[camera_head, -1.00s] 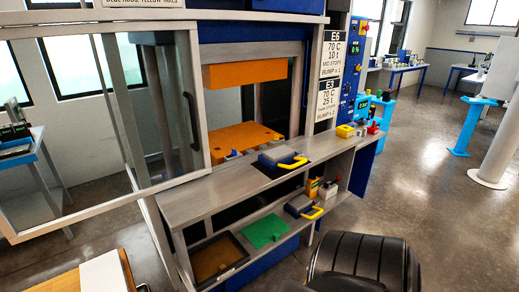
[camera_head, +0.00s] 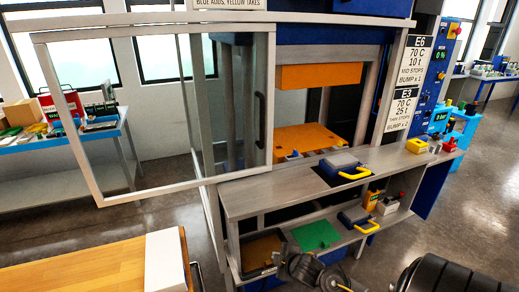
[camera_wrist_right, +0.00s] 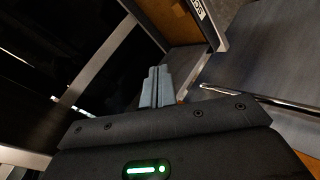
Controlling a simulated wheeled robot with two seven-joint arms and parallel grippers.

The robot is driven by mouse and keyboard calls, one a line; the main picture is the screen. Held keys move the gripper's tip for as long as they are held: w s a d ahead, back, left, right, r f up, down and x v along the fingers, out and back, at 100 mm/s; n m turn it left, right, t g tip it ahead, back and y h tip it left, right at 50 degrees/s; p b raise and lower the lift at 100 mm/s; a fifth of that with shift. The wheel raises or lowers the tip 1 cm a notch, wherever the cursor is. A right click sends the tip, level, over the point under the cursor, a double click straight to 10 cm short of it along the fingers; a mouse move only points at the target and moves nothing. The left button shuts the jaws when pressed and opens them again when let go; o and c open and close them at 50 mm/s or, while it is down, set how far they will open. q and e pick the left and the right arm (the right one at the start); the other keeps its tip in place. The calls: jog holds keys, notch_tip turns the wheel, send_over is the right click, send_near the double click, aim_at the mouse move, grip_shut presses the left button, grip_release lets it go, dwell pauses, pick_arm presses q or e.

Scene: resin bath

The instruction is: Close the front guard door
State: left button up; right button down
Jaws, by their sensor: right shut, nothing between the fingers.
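The front guard door (camera_head: 270,85) is a clear panel in a pale metal frame. It stands open to the left of the press opening, which is uncovered. Its dark upright handle (camera_head: 258,120) is near the frame's right edge. Inside the press are an orange upper block (camera_head: 320,76) and an orange lower plate (camera_head: 305,138). My right gripper (camera_head: 305,266) is low in the head view, in front of the lower shelf and well below the handle. In the right wrist view its grey fingers (camera_wrist_right: 155,86) are together and empty. My left gripper is not in view.
The lower shelf holds a tray (camera_head: 262,256), a green plate (camera_head: 316,235) and another yellow-handled block. A wooden table (camera_head: 95,268) is at the lower left.

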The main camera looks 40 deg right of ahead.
aim_at(237, 149)
jog(key=w+d+r+n+t+y, duration=0.1)
jog(key=w+r+n+t, duration=0.2)
jog(key=r, duration=0.8)
jog(key=w+d+r+n+t+p, duration=0.1)
jog(key=w+r+n+t, duration=0.2)
jog(key=r, duration=0.8)
jog(key=w+d+r+n+t+y, duration=0.1)
jog(key=w+r+n, duration=0.3)
jog(key=r, duration=0.7)
jog(key=shift+n, duration=0.4)
jog(key=w+p, duration=0.1)
jog(key=w, duration=0.2)
jog(key=w+p, duration=0.1)
jog(key=w, duration=0.2)
jog(key=w+f+p, duration=0.1)
jog(key=w+p, duration=0.1)
jog(key=w, duration=0.1)
jog(key=shift+a, duration=0.4)
jog(key=d, duration=0.1)
jog(key=s+d+p, duration=0.1)
jog(key=d+p, duration=0.1)
jog(key=shift+s+d+r, duration=0.2)
jog(key=shift+s+d, duration=0.2)
jog(key=shift+w, duration=0.1)
